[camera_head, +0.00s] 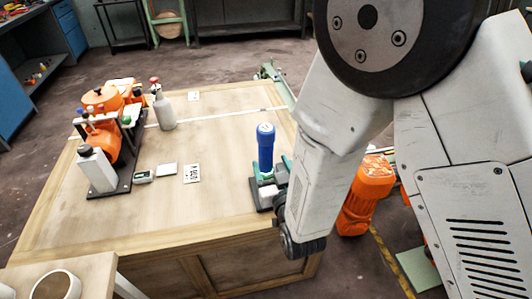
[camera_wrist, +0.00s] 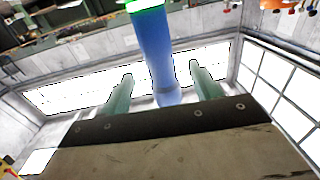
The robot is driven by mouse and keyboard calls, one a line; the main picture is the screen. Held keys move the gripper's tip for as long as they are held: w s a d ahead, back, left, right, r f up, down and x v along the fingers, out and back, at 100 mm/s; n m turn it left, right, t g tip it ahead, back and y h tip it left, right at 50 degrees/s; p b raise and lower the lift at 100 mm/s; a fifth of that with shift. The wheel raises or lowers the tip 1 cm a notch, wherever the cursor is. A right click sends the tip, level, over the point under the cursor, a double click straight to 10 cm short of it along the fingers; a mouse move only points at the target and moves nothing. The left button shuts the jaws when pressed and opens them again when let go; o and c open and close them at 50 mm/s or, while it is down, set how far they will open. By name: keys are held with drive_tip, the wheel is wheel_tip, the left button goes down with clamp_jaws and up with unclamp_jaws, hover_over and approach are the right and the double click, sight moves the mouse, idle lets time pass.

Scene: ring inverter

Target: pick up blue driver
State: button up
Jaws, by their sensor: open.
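The blue driver (camera_head: 266,147) stands upright near the right edge of the wooden table, its darker blue cap on top. In the wrist view the blue driver (camera_wrist: 155,50) runs down between the two green fingers of my gripper (camera_wrist: 161,73), with a bright green band at the picture's top edge. The fingers are open, one on each side, with a gap to the driver on both sides. In the head view my gripper (camera_head: 270,174) is at the driver's lower part, partly hidden by my arm. The driver's lower end is hidden there.
An orange device on a black base (camera_head: 124,183) and a grey bottle (camera_head: 164,110) stand on the table's left half. Small cards (camera_head: 191,173) lie mid-table. A green tool (camera_head: 272,78) lies at the far right edge. An orange object (camera_head: 366,195) is right of the table.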

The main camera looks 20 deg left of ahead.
sight(268, 157)
drive_tip(key=x, duration=0.6)
drive_tip(key=shift+w+f, duration=0.15)
drive_tip(key=shift+f, duration=0.05)
drive_tip(key=shift+r, duration=0.1)
drive_tip(key=c, duration=1.3)
